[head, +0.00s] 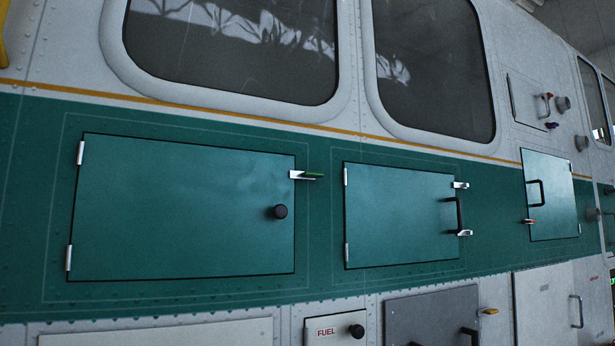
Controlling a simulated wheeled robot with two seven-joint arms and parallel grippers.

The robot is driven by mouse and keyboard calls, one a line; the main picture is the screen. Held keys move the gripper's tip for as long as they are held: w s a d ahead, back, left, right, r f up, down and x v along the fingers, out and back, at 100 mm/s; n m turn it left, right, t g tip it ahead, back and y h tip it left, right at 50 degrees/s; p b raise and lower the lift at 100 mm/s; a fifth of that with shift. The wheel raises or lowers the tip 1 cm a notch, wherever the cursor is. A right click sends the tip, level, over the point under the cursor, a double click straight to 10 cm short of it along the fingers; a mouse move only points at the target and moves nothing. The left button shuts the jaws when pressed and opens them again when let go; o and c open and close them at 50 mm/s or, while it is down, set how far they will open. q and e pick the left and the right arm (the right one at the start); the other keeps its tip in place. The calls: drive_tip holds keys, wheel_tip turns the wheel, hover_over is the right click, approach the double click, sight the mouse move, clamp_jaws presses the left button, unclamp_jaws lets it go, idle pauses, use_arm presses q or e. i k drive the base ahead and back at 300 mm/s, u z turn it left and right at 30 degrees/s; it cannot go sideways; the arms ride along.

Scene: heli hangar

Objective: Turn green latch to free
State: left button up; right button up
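A latch with a green handle (314,175) sits at the upper right edge of the large green door (180,210) on the helicopter's side. Its silver bracket lies across the door's edge, and the green handle points right, roughly level. The door looks flush with the hull. It has a round black knob (280,212) near its right edge and silver hinges on its left edge. Neither of my grippers is in view.
A smaller green door (400,215) to the right has a black handle and two small latches. Farther right is another green door (550,190) with an orange-tipped latch (530,221). Below are a FUEL panel (323,332) and a grey door (430,312). Nothing blocks the view of the green latch.

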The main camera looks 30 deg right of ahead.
sight(310, 176)
drive_tip(key=k, duration=0.65)
drive_tip(key=z, duration=0.65)
drive_tip(key=i, duration=0.9)
drive_tip(key=z, duration=0.25)
